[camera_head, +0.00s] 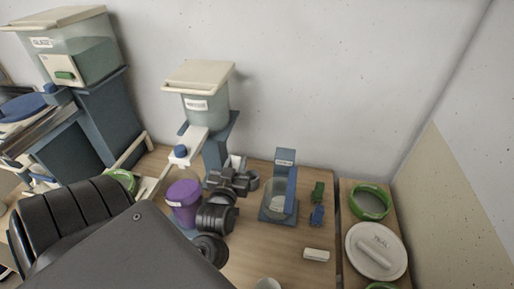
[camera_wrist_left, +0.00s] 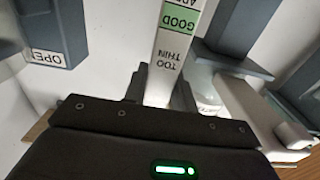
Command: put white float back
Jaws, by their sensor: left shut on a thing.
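The white float shows in the left wrist view as a white labelled stem (camera_wrist_left: 174,60) with a green band reading GOOD above the words TOO THIN. My left gripper (camera_head: 242,180) is shut on this stem, which stands between its fingers in the wrist view (camera_wrist_left: 160,95). The stem's lower end is hidden behind the gripper body. In the head view the gripper is left of a blue stand (camera_head: 286,158) with a clear jar (camera_head: 279,205). A purple bucket (camera_head: 184,204) is just left of the gripper. My right gripper is not in view.
A lidded hopper (camera_head: 205,103) with a white spout stands behind the gripper; a larger one (camera_head: 88,62) is at the left. A small white block (camera_head: 316,255) lies in front.

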